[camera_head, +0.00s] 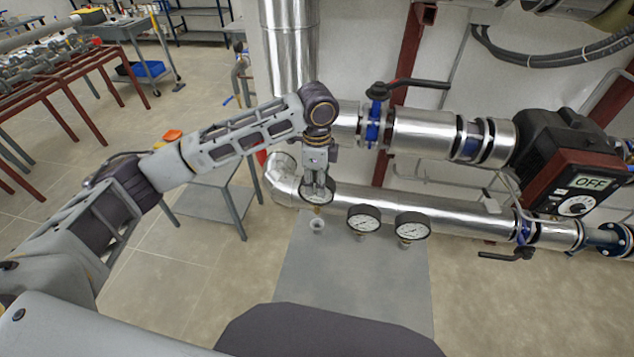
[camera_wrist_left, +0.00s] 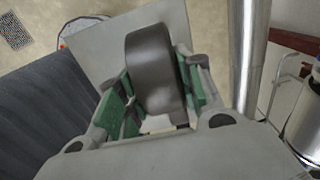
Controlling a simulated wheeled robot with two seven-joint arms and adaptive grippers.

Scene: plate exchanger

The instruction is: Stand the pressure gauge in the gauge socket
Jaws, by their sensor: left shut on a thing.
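My left gripper (camera_head: 318,186) is shut on the pressure gauge (camera_head: 325,197), whose white dial shows partly behind the fingers. The gauge looks upright, its brass-coloured stem pointing down. Just below it the gauge socket (camera_head: 317,227), a small pale ring, stands on the grey table; the stem looks apart from it and above it. In the left wrist view the gauge's dark round casing (camera_wrist_left: 152,70) sits between the green finger pads; the socket cannot be made out there. My right gripper is out of view.
Two similar gauges (camera_head: 363,220) and (camera_head: 411,227) stand on the grey table (camera_head: 350,275) right of the socket. Silver pipes (camera_head: 450,217) run close behind. The table's front is clear.

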